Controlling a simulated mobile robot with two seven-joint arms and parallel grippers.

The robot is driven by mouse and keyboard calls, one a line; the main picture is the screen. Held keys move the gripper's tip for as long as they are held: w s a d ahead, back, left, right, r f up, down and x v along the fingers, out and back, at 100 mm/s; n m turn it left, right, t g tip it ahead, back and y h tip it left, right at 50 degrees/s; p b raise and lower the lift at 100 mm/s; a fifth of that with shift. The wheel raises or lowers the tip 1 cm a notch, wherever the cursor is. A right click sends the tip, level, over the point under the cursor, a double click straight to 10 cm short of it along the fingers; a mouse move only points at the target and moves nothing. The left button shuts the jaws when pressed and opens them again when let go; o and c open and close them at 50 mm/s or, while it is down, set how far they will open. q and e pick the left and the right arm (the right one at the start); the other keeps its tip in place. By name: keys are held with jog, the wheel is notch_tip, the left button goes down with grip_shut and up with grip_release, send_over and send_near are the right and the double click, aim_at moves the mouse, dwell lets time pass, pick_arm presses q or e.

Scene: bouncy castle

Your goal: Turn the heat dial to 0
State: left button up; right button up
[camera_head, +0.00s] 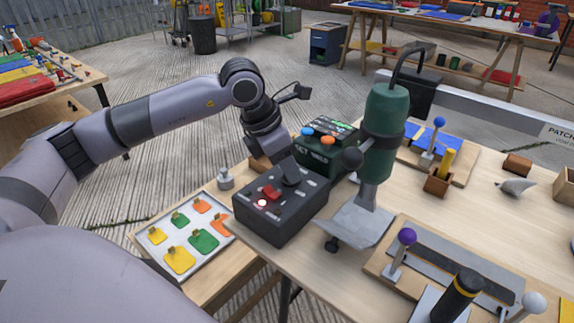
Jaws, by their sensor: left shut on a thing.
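A dark grey control box (262,220) stands near the left edge of the wooden table. Its sloped top carries a red switch (271,192), a glowing reddish light (262,203) and small pale labels. My left gripper (289,176) reaches down from above onto the back right part of this top. It is shut on what seems to be the heat dial, which the fingers mostly hide. The dial's pointer and setting cannot be read. My right gripper is out of view.
A green hand-welder (384,130) on a grey stand (352,225) is close right of the box. A dark green case (315,160) stands behind. A tray (150,238) of coloured patches lies left. Lever fixtures (395,262) stand at front right.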

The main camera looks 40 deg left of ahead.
pick_arm(q)
jog(key=n+y+b, duration=0.1)
jog(key=n, duration=0.2)
jog(key=shift+d+n, duration=0.15)
jog(key=shift+n, duration=0.25)
jog(key=n+y, duration=0.1)
jog(key=n, duration=0.2)
jog(key=shift+d+n+t+y+b, duration=0.15)
jog(key=shift+n+t+y+b, duration=0.15)
jog(key=shift+y+b, duration=0.1)
jog(key=n+y, duration=0.1)
jog(key=n, duration=0.2)
jog(key=shift+d+n, duration=0.15)
jog(key=shift+n, duration=0.15)
jog(key=shift+d+n+g+y+b, duration=0.1)
jog(key=shift+n+g+y+b, duration=0.4)
jog(key=shift+n, duration=1.3)
jog(key=shift+y, duration=0.3)
jog(key=o, duration=1)
jog(key=shift+o, duration=0.2)
